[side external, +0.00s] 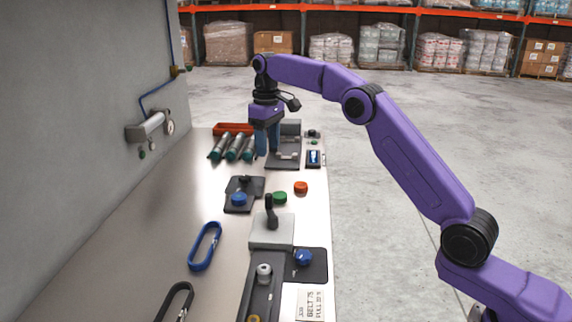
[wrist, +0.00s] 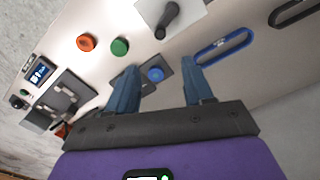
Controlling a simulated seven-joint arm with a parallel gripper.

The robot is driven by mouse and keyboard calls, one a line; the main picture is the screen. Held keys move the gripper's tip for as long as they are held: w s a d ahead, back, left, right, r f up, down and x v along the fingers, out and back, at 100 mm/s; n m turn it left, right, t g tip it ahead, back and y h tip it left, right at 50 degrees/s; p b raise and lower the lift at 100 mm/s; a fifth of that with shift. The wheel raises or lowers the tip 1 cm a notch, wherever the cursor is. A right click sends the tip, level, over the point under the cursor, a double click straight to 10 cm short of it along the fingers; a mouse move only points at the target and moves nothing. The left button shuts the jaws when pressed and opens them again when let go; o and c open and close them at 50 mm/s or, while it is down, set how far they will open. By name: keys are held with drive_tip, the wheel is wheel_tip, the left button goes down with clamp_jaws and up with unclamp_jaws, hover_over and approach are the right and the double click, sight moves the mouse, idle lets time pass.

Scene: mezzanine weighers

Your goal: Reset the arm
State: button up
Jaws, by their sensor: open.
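My gripper (side external: 267,152) hangs pointing down over the far end of the bench, on my purple arm, which reaches in from the right. Its two blue fingers stand apart with nothing seen between them. In the wrist view, my gripper (wrist: 158,66) shows the same open fingers, with a blue knob (wrist: 155,74) on a dark plate on the bench beyond them. In the side view this blue knob (side external: 239,199) lies well nearer the camera than the fingers. The fingers partly overlap the far grey fixture in the side view; I cannot tell their exact height.
Teal-ended cylinders (side external: 232,147) and a grey fixture (side external: 285,153) are close to my gripper. Orange (side external: 301,187) and green (side external: 280,197) buttons, an upright black lever (side external: 271,212) and a blue belt (side external: 205,246) are nearer. A wall (side external: 90,110) bounds the left; bare floor lies right.

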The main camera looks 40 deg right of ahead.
drive_tip(key=s+a+n, duration=0.1)
drive_tip(key=s+a, duration=0.2)
drive_tip(key=s, duration=0.4)
drive_tip(key=s+a+r+n, duration=0.1)
drive_tip(key=s+a+n, duration=0.1)
drive_tip(key=s+a, duration=0.3)
drive_tip(key=s+a+n, duration=0.1)
drive_tip(key=s+a, duration=0.1)
drive_tip(key=s, duration=0.6)
drive_tip(key=s+d+f+n, duration=0.1)
drive_tip(key=s+d+f, duration=0.1)
drive_tip(key=s, duration=0.7)
drive_tip(key=s+d+f+n, duration=0.2)
drive_tip(key=s+d+f, duration=0.1)
drive_tip(key=s, duration=0.6)
drive_tip(key=s+d+f+n, duration=0.1)
drive_tip(key=s+d, duration=0.3)
drive_tip(key=s, duration=0.5)
drive_tip(key=shift+d+f+n, duration=0.3)
drive_tip(key=shift+d+f, duration=0.1)
drive_tip(key=shift+f, duration=0.45)
